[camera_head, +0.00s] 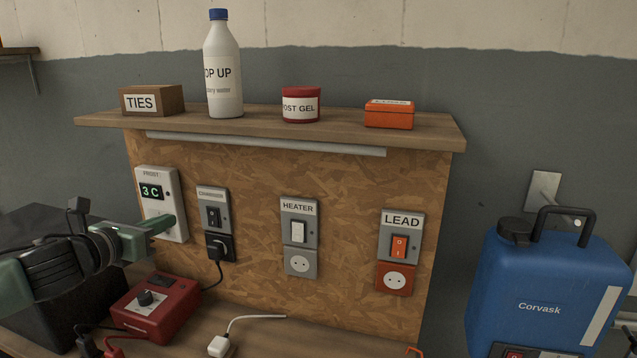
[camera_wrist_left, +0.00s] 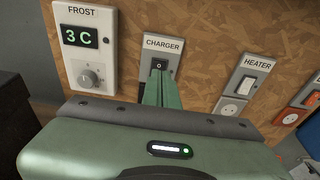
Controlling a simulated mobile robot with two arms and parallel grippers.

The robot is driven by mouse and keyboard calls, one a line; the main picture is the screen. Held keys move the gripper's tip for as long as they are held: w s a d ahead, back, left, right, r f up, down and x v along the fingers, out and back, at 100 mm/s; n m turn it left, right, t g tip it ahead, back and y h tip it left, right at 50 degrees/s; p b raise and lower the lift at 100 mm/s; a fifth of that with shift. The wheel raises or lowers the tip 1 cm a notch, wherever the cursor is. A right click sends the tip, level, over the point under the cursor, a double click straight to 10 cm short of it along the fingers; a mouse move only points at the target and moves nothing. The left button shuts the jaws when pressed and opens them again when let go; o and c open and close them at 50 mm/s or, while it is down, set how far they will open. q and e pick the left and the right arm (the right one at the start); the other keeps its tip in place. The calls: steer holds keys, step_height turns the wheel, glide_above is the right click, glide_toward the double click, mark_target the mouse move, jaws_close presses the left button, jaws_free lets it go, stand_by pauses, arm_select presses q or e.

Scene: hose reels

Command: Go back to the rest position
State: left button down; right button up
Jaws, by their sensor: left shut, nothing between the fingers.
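My left gripper (camera_head: 165,222) comes in from the left, in front of the FROST thermostat (camera_head: 150,182). Its green fingers are together with nothing between them. In the left wrist view the shut fingers (camera_wrist_left: 161,88) point up at the CHARGER switch (camera_wrist_left: 160,66) and overlap the lower part of its plate; whether they touch it I cannot tell. The thermostat reads 3 C, and its dial (camera_wrist_left: 91,77) shows in the wrist view. A black plug (camera_head: 219,247) sits in the charger socket. My right gripper is not in view.
The HEATER (camera_head: 298,233) and LEAD (camera_head: 399,247) switch plates are on the chipboard panel, their sockets empty. A red box (camera_head: 155,308) and a loose white plug (camera_head: 221,346) lie below. A bottle (camera_head: 223,75) stands on the shelf above. A blue canister (camera_head: 545,280) is at right.

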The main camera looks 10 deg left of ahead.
arm_select(q)
steer(key=s+d+f+n+g, duration=0.2)
steer(key=d+f+n, duration=0.4)
steer(key=d+f, duration=0.65)
steer(key=s+d+f+n+g, duration=0.1)
steer(key=s+d+f+n, duration=0.2)
steer(key=s+f+n, duration=0.2)
steer(key=s+d+f+n+g, duration=0.2)
steer(key=s+d+f+n, duration=0.1)
steer(key=s+f+n, duration=0.3)
steer(key=s+d+f+n+g, duration=0.2)
steer(key=s+d+f+n, duration=0.2)
steer(key=f+n, duration=0.3)
steer(key=shift+s+f+y, duration=0.3)
steer(key=shift+s+f, duration=0.15)
steer(key=shift+s, duration=0.3)
steer(key=s+f+n+g, duration=0.2)
steer(key=s+n+g, duration=0.1)
steer(key=s+n, duration=0.4)
steer(key=s+f+n+g, duration=0.2)
steer(key=s+f+n, duration=0.15)
steer(key=s, duration=0.45)
step_height(320, 180, down, 24)
steer(key=g, duration=0.2)
steer(key=s+a+f, duration=0.2)
steer(key=s+f, duration=1.5)
steer(key=s, duration=0.1)
steer(key=shift+s+f+g+y, duration=0.15)
steer(key=shift+f+g+y, duration=0.25)
